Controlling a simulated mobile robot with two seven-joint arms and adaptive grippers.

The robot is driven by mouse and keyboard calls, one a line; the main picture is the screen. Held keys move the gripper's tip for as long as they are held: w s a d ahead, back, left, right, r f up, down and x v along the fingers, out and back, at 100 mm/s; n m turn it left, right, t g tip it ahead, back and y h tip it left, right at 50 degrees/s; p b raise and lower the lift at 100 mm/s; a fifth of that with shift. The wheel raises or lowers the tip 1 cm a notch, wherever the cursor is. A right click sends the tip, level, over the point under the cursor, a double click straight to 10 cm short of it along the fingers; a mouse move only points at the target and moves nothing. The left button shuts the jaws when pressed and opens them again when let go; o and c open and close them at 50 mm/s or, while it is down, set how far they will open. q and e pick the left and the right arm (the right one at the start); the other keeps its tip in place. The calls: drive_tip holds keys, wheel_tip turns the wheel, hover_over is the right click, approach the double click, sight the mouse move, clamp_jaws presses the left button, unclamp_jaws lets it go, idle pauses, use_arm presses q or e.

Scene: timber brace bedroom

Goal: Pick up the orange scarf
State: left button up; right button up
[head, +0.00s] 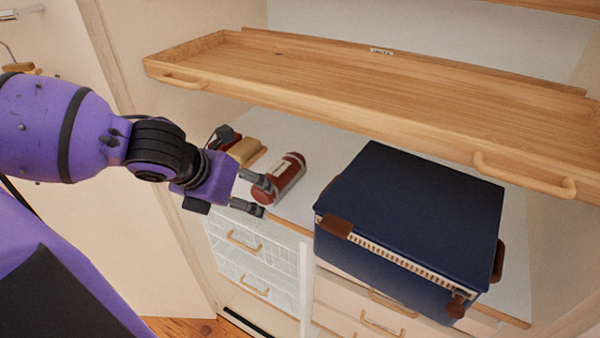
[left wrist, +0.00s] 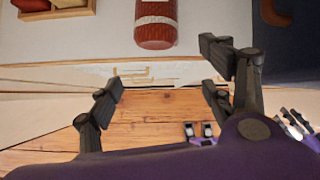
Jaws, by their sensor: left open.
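A rolled, red-brown cylinder with a pale band (head: 280,178) lies on the white surface under the wooden shelf. It is the nearest match to the orange scarf, though I cannot tell for sure that it is cloth. It also shows at the top of the left wrist view (left wrist: 156,22). My left gripper (head: 264,198) is open and empty, with its fingers beside the near end of the roll in the head view. In the left wrist view the roll lies beyond the open fingers (left wrist: 162,88), apart from them.
A dark blue case (head: 415,205) with brown corners stands right of the roll. A wooden pull-out shelf (head: 350,95) with handles hangs above. Dark red and tan items (head: 243,150) lie left of the roll. Drawers (head: 262,258) with handles are below.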

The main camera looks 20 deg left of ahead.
sight(276, 171)
use_arm(q)
drive_tip(key=w+m, duration=0.1)
drive_tip(key=w+m+b, duration=0.1)
drive_tip(key=w, duration=0.1)
drive_tip(key=shift+w+a+f, duration=0.15)
drive_tip(key=shift+w+f, duration=0.15)
drive_tip(key=shift+f, duration=0.1)
drive_tip(key=w, duration=0.2)
drive_tip(key=w+b, duration=0.1)
drive_tip(key=w, duration=0.2)
drive_tip(key=shift+w+d+r, duration=0.1)
drive_tip(key=shift+w+d, duration=0.25)
drive_tip(key=shift+w, duration=0.05)
drive_tip(key=shift+w+r, duration=0.1)
drive_tip(key=shift+w, duration=0.7)
drive_tip(key=b+x, duration=0.1)
drive_tip(key=x, duration=0.4)
drive_tip(key=shift+w, duration=0.15)
use_arm(e)
drive_tip(key=f, duration=0.1)
drive_tip(key=s+f, duration=0.1)
drive_tip(key=f, duration=0.1)
drive_tip(key=shift+s+d, duration=0.3)
drive_tip(key=shift+s, duration=0.1)
use_arm(q)
drive_tip(key=shift+c, duration=0.4)
